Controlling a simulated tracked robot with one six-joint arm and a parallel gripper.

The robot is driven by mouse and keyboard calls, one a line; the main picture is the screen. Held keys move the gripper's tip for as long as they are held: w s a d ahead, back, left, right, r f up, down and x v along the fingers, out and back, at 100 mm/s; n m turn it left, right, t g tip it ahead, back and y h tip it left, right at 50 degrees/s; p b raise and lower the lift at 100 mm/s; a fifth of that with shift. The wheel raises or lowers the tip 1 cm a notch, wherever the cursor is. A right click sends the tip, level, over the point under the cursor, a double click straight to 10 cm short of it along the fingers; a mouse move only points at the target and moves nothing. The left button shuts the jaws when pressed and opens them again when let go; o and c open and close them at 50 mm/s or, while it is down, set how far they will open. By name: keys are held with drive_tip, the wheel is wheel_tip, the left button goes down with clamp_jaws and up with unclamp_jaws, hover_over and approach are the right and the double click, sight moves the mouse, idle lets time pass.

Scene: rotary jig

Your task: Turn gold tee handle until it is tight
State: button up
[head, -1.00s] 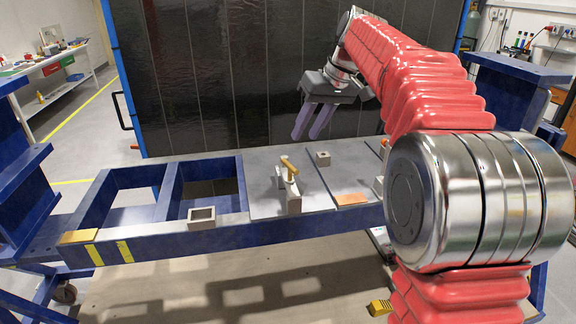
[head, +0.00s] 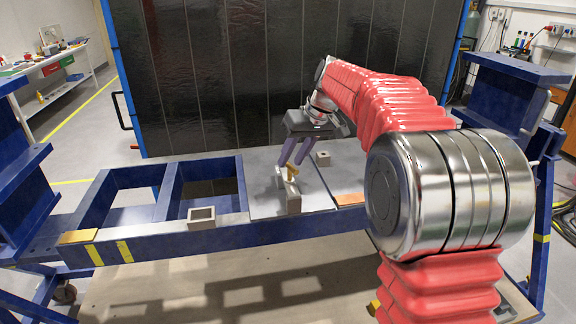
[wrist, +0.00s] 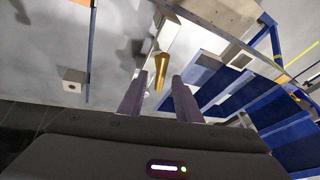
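The gold tee handle (head: 288,171) stands on a small grey block (head: 293,200) on the jig's grey plate. In the wrist view the gold handle (wrist: 161,68) appears as a tapered bar lying between the fingertips, with a gap on each side. My gripper (head: 292,156) is above the handle, fingers pointing down. Its two purple fingers are apart, and they also show in the wrist view (wrist: 160,80). I cannot tell how far the tips reach past the handle. The fingertips partly overlap the handle in the head view.
The blue frame (head: 225,236) of the jig carries the plate and has open bays at left. A hollow grey block (head: 201,217) sits on the front rail. A small grey block (head: 323,159) and an orange pad (head: 350,198) are right of the handle. A dark panel (head: 230,80) stands behind.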

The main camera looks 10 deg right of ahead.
sight(289, 163)
drive_tip(key=shift+x, duration=1.75)
drive_tip(key=shift+c, duration=0.4)
clamp_jaws()
